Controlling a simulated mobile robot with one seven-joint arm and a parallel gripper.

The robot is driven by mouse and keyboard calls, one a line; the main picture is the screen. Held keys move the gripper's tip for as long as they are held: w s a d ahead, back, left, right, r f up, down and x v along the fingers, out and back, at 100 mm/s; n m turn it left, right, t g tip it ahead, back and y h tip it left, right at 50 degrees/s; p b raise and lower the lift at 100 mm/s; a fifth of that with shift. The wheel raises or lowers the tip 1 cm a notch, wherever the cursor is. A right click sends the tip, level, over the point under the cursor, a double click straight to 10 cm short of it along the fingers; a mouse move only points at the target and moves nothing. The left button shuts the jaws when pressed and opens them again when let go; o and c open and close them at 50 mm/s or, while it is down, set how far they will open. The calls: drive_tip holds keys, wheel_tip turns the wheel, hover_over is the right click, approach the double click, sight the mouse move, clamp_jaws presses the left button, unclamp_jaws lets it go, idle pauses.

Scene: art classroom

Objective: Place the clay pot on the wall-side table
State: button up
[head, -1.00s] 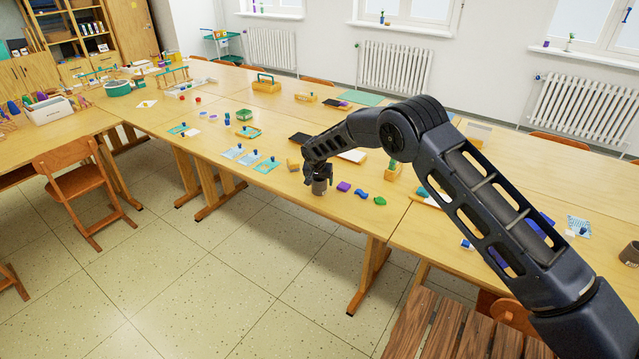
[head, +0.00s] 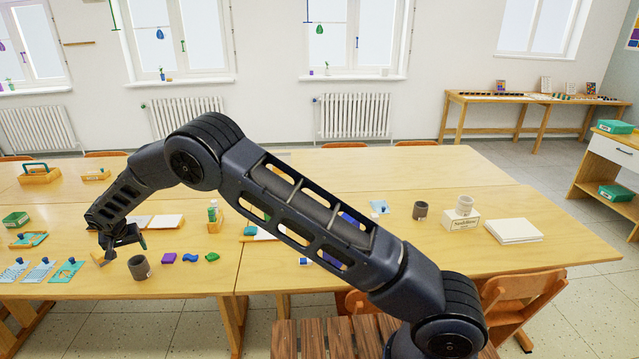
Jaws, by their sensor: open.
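A second grey-brown pot (head: 420,211) stands on the right part of the table. A lighter beige pot (head: 464,205) stands on a white labelled box (head: 461,220). The task does not show which is meant. The narrow wall-side table (head: 540,97) stands at the back right, with small items and cards on it.
Purple, blue and green lumps (head: 189,258) lie right of the near pot. A white paper stack (head: 513,231) lies at the right end of the long table (head: 560,235). A chair (head: 525,290) and wooden slats (head: 325,340) are in front. Floor shows right of the table.

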drive_tip(key=w+d+r, duration=0.9)
drive_tip(key=d+r, duration=0.2)
drive_tip(key=d, duration=0.1)
drive_tip(key=w+d+r+m, duration=0.1)
drive_tip(key=w+d+r, duration=0.1)
drive_tip(key=d+r, duration=0.75)
drive_tip(key=w+d+r+m, duration=0.15)
drive_tip(key=d+r, duration=0.25)
drive_tip(key=d, duration=1)
drive_tip(key=w+d+r, duration=0.2)
drive_tip(key=d+r, duration=0.4)
drive_tip(key=d, duration=0.5)
drive_tip(key=s+d+r, duration=0.2)
drive_tip(key=s+d, duration=0.2)
drive_tip(key=d, duration=0.5)
drive_tip(key=s+d+r+m+h, duration=0.1)
drive_tip(key=s+d+r, duration=0.2)
drive_tip(key=s+d, duration=0.35)
drive_tip(key=s+d+r, duration=0.2)
drive_tip(key=d, duration=0.8)
drive_tip(key=s+d+f, duration=0.2)
drive_tip(key=s+d, duration=0.4)
drive_tip(key=s, duration=0.4)
drive_tip(key=s+d+f, duration=0.3)
drive_tip(key=s+d, duration=0.4)
drive_tip(key=s, duration=0.2)
drive_tip(key=shift+s+m+t+h, duration=0.3)
drive_tip(key=shift+s+m+h, duration=0.1)
drive_tip(key=shift+m, duration=0.05)
